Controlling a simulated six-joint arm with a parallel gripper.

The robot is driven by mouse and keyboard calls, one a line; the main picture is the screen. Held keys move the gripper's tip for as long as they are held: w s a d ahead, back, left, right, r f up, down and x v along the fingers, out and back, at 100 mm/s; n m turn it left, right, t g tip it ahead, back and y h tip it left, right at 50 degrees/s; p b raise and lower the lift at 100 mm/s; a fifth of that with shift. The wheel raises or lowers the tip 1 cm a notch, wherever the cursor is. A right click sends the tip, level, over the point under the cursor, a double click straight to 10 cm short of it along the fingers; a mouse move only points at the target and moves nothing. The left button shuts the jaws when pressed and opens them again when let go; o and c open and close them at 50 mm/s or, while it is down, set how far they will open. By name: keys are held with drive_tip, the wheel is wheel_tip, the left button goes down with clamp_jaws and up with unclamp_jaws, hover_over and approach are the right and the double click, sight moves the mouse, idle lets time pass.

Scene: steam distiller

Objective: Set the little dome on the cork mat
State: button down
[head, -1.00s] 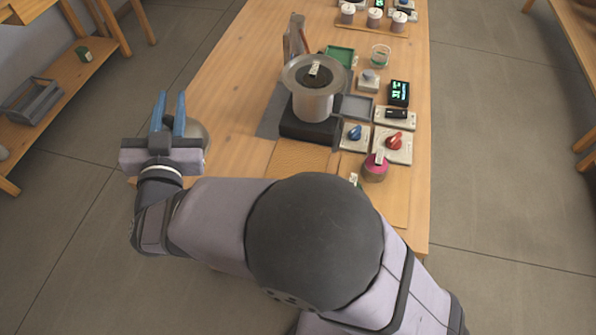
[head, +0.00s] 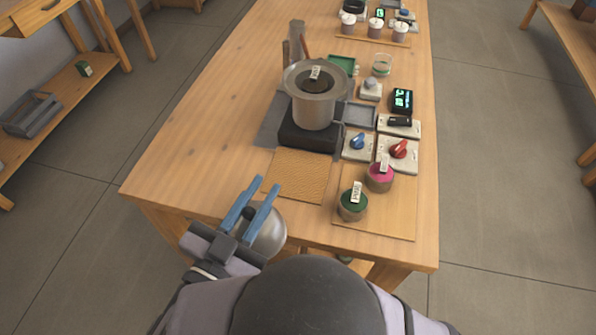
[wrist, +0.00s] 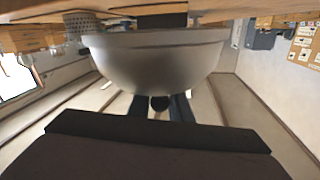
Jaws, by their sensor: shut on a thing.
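The little dome (head: 269,237) is a smooth grey metal bowl shape. My gripper (head: 266,185) is shut on its small dark knob, which shows between the blue fingers in the wrist view (wrist: 160,103). The dome's wide rim lies on the side away from the gripper in the wrist view (wrist: 155,60). In the head view the dome is at the table's near edge, partly hidden by the fingers. The cork mat (head: 300,176) is a tan textured square, bare, up and right of the dome in the head view. Dome and mat are apart.
A metal pot (head: 316,105) with a wide rim stands on a dark hotplate (head: 305,137) beyond the mat. Right of the mat, a green-topped jar (head: 352,205) and a pink-topped jar (head: 379,178) stand on a thin board (head: 385,218). The table's left side is clear.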

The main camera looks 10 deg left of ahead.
drive_tip(key=shift+d+r+h, duration=0.25)
drive_tip(key=shift+r+h, duration=0.05)
drive_tip(key=shift+r, duration=0.15)
drive_tip(key=p+x, duration=0.1)
drive_tip(key=x, duration=1.3)
drive_tip(key=shift+a+f, duration=0.15)
drive_tip(key=shift+w, duration=0.1)
drive_tip(key=w, duration=0.1)
drive_tip(key=w+f, duration=0.1)
drive_tip(key=w, duration=0.1)
drive_tip(key=shift+w+d+f, duration=0.25)
drive_tip(key=shift+w+d, duration=0.1)
drive_tip(key=shift+d, duration=0.05)
drive_tip(key=shift+f, duration=0.1)
